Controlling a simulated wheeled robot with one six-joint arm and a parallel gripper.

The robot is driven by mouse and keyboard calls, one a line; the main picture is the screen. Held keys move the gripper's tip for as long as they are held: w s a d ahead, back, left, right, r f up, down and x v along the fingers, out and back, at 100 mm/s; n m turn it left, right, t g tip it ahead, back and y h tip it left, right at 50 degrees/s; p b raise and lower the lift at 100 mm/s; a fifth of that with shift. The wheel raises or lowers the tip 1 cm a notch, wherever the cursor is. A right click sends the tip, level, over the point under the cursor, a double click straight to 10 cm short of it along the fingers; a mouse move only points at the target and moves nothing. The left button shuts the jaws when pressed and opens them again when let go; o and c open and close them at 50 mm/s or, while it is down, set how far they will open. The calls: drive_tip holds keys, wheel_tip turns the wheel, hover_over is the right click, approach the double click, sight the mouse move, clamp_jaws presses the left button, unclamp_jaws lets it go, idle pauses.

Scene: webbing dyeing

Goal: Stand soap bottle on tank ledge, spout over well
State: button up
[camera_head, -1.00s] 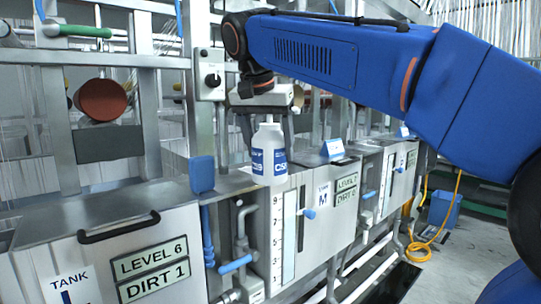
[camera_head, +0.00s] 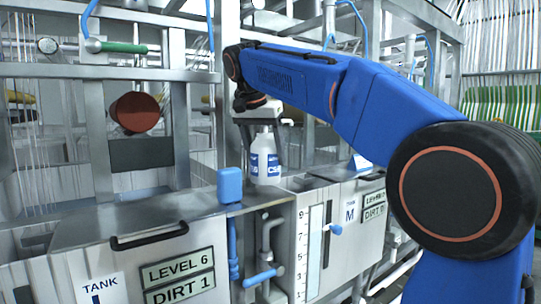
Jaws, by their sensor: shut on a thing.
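The soap bottle (camera_head: 265,163) is white with blue labels and stands upright at the tank ledge (camera_head: 288,190), near the middle of the head view. The well is not clearly visible from here. The tank marked M (camera_head: 350,235) is below and right of the bottle.
A blue block-shaped fitting (camera_head: 230,185) stands left of the bottle. Metal frame posts rise behind. Pipes with blue handles (camera_head: 262,277) run below the ledge.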

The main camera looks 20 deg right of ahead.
sight(265, 165)
drive_tip(key=shift+f, duration=1.65)
drive_tip(key=shift+f, duration=0.15)
drive_tip(key=o, duration=2)
drive_tip(key=v, duration=1.2)
